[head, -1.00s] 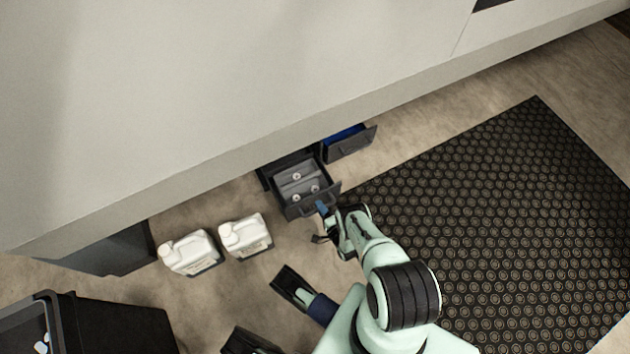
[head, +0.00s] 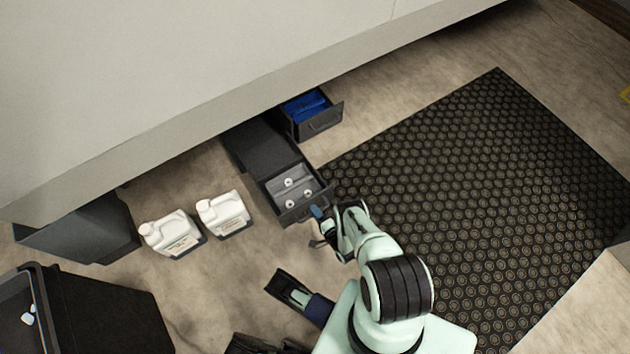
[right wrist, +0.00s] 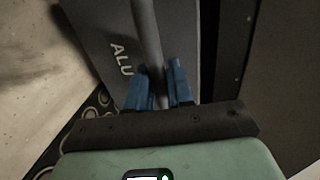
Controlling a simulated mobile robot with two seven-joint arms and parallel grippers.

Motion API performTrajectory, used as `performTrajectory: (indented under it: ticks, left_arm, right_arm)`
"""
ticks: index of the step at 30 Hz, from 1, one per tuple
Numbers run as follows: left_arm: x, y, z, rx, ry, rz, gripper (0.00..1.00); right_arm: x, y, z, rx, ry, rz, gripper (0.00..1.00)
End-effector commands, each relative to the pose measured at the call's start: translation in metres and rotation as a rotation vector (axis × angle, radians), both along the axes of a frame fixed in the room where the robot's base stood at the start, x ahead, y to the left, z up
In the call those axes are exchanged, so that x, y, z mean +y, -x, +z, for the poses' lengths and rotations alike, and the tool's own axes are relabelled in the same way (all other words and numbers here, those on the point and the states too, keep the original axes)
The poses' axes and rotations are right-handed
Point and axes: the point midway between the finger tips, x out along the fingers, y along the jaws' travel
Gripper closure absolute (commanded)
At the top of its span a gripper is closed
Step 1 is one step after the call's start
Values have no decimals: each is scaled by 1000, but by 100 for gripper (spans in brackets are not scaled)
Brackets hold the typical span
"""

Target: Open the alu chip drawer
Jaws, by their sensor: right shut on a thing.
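The alu chip drawer (head: 276,202) is a dark grey drawer, pulled well out from under the big pale housing, with a few small round pale pieces inside. Its front, marked ALU (right wrist: 122,58), shows in the right wrist view. My right gripper (head: 318,212) is at the drawer's front. In the right wrist view its blue fingers (right wrist: 160,86) are closed around the drawer's bar handle (right wrist: 148,38).
A second drawer with blue contents (head: 322,122) stands open to the right of it. Two white jugs (head: 172,236) and dark bins (head: 110,318) are on the left. A black studded mat (head: 480,200) covers the floor on the right.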

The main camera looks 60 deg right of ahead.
Motion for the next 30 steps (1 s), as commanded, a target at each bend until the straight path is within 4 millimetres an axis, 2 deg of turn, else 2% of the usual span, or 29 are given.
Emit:
performTrajectory:
  ticks: [17,18,19,20,30]
  left_arm:
    - [0,-1,0,-2,0,-1,57]
    - [0,0,0,-1,0,0,57]
    - [0,0,0,-1,0,0,57]
    - [0,0,0,-1,0,0,57]
    - [0,-2,2,-7,0,-1,57]
  right_arm:
    - [3,0,0,-2,-1,6,100]
    - [3,0,0,-2,-1,6,75]
    - [3,0,0,-2,-1,6,65]
    - [3,0,0,-2,-1,5,61]
    - [3,4,1,1,-1,2,61]
